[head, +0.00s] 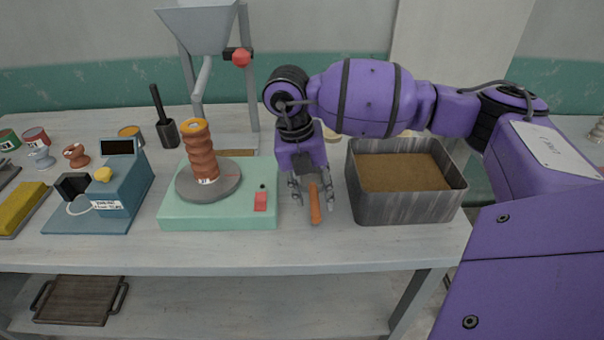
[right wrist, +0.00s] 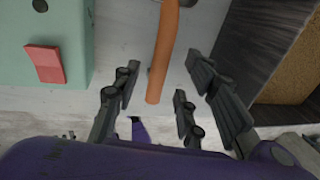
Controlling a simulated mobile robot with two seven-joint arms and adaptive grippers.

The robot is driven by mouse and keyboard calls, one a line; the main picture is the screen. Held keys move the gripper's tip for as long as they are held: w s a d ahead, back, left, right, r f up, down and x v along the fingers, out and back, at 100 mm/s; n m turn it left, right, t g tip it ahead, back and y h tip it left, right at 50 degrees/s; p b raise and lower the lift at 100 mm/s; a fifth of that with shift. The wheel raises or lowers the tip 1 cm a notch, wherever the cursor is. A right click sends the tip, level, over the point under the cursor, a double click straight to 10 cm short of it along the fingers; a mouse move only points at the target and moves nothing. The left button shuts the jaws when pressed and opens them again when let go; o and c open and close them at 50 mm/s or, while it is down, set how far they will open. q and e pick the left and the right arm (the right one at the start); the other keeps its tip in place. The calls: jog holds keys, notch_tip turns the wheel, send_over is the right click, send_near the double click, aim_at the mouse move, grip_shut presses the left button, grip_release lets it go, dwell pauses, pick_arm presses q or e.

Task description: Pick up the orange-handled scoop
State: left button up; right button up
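The scoop's orange handle (head: 315,203) points toward the front of the table, between the green wheel base and the grey bin. In the right wrist view the handle (right wrist: 164,50) runs down from the top edge to between the fingers. My right gripper (head: 313,205) hangs over it, fingers down and open, one side to each side of the handle; I see a gap between fingers and handle. In the right wrist view the open fingers (right wrist: 157,92) show dark. The scoop's head is mostly hidden. My left gripper is not in view.
A metal bin (head: 408,207) of brown material stands close on the right. The green base (head: 220,218) with a grey disc and a stacked clay-coloured column (head: 201,155) is close on the left. A blue scale (head: 122,192) stands further left. The table's front strip is clear.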

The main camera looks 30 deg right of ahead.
aim_at(314, 200)
jog(key=shift+s+d+f, duration=0.1)
jog(key=shift+d+f, duration=0.05)
jog(key=shift+f, duration=0.85)
jog(key=shift+s+d+f, duration=0.1)
jog(key=shift+d+f, duration=0.05)
jog(key=shift+f, duration=0.8)
grip_shut()
